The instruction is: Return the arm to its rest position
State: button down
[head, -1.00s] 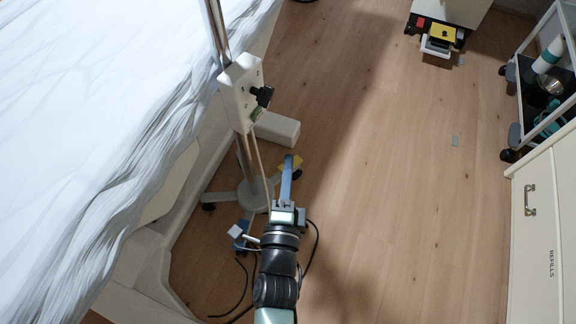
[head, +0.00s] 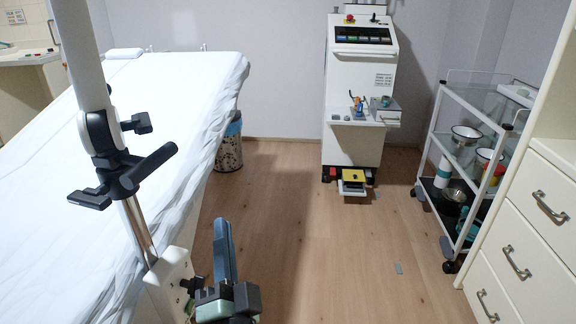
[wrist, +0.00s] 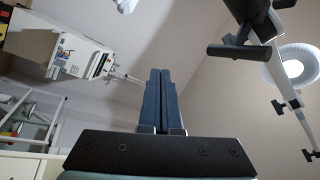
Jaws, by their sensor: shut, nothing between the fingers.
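My gripper (head: 223,250) is at the bottom centre-left of the head view, beside the right edge of the white-sheeted couch (head: 165,85). Its blue fingers point upward. In the wrist view the two dark blue fingers (wrist: 160,98) stand close together, shut, with nothing between them. Most of my arm is below the head view's edge and hidden.
A pole with black clamps (head: 120,160) and a white box (head: 172,285) stands close left of my gripper. A white machine (head: 357,100) stands at the back, a glass trolley (head: 470,150) and drawers (head: 540,215) at the right. The middle floor (head: 330,245) is clear.

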jog(key=s+d+r+n+t+h, duration=0.1)
jog(key=d+r+n+t, duration=0.15)
jog(key=r, duration=0.75)
jog(key=s+d+r+n+t, duration=0.1)
jog(key=s+d+r+n, duration=0.15)
jog(key=r, duration=0.85)
jog(key=s+d+r+n+t+h, duration=0.4)
jog(key=s+r, duration=0.6)
jog(key=r, duration=0.5)
notch_tip(320, 180, up, 30)
jog(key=w+g+p, duration=0.1)
jog(key=p, duration=3)
jog(key=shift+w+d+y, duration=0.25)
jog(key=shift+d+y, duration=0.05)
jog(key=shift+r, duration=0.1)
